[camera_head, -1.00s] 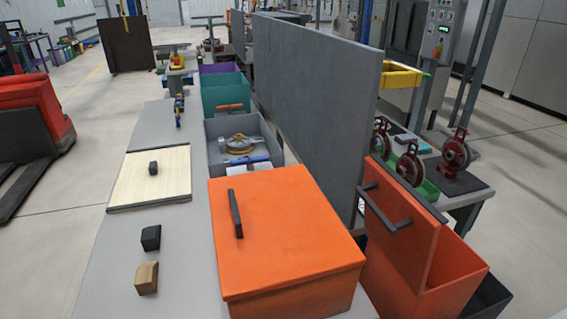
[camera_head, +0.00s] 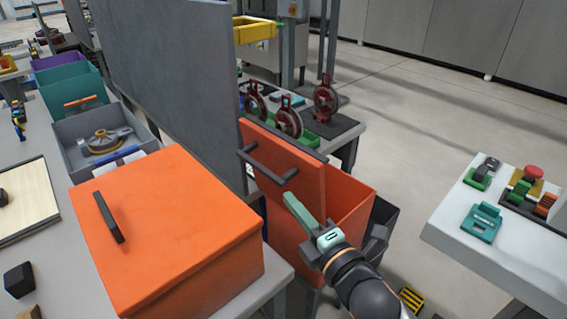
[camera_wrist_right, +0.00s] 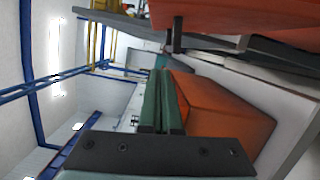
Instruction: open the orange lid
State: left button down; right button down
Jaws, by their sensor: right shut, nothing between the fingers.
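The orange lid (camera_head: 175,215) lies flat and closed on the orange box (camera_head: 215,285) on the grey table in the head view. Its black bar handle (camera_head: 108,216) is at the lid's left side. My right gripper (camera_head: 290,200) is to the right of the box, in front of the orange bin with the upright panel, and apart from the lid. Its green fingers are together and empty; they also show in the right wrist view (camera_wrist_right: 163,97). An orange box-shaped body (camera_wrist_right: 225,115) shows beyond them there. My left gripper is not in view.
An orange bin (camera_head: 350,195) with an upright orange panel (camera_head: 300,170) and black handle (camera_head: 268,167) stands right of the table. A tall grey partition (camera_head: 175,80) rises behind. A grey tray (camera_head: 75,130) stands behind the box. A white control table (camera_head: 470,245) is at right.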

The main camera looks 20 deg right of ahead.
aim_at(284, 160)
jog(key=shift+n, duration=0.3)
jog(key=w+d, duration=0.1)
jog(key=w, duration=0.2)
jog(key=w+r+p, duration=0.1)
jog(key=w, duration=0.3)
jog(key=w+d+r+p, duration=0.1)
jog(key=w, duration=0.3)
jog(key=shift+w+d, duration=0.15)
jog(key=shift+d, duration=0.15)
